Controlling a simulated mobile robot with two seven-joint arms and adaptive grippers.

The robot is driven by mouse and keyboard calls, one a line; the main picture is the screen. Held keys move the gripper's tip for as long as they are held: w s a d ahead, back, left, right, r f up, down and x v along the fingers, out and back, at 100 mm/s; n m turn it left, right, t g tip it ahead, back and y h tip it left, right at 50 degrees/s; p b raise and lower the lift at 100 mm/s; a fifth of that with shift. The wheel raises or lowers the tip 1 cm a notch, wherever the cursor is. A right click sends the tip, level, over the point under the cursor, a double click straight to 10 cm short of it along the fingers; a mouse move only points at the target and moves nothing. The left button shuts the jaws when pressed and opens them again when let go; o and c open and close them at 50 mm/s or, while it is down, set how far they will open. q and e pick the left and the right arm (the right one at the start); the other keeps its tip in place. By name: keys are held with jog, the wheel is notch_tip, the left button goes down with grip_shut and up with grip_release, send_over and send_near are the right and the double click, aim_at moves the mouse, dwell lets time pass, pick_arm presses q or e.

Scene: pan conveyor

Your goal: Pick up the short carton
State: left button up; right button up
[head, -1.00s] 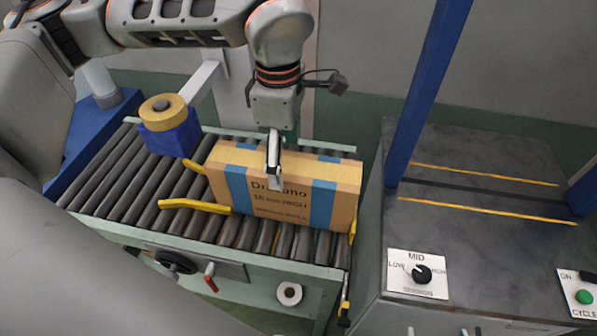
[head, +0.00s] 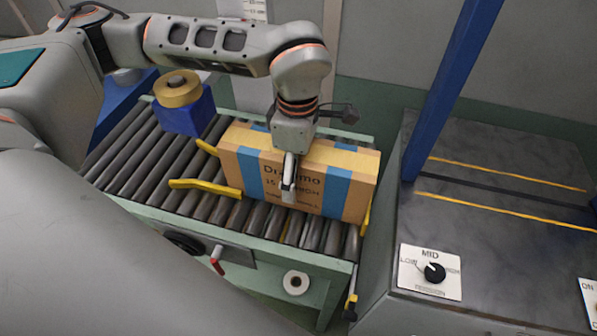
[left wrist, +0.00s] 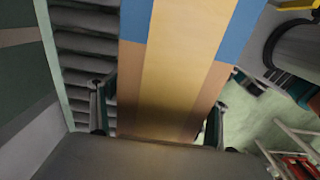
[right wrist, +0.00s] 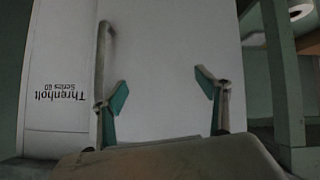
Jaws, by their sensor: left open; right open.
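The carton (head: 308,192) is a brown box with blue bands and a pale tape strip on top, lying on the roller conveyor. It is the only carton in view. My left gripper (head: 289,172) is open and straddles it from above. One finger is in front of its printed face; the far finger is hidden in the head view. In the left wrist view the carton top (left wrist: 178,75) lies between the two spread fingers (left wrist: 158,115). My right gripper (right wrist: 163,100) is open and empty, facing a white panel; it is not in the head view.
The roller conveyor (head: 128,165) has yellow guide arms (head: 205,186) beside the carton. A tape roll (head: 177,88) sits on a blue block (head: 185,115) to the left. A dark machine table (head: 480,225) with a blue post (head: 445,95) stands on the right.

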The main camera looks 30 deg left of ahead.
pick_arm(q)
jog(key=shift+r, duration=0.1)
jog(key=c, duration=1.7)
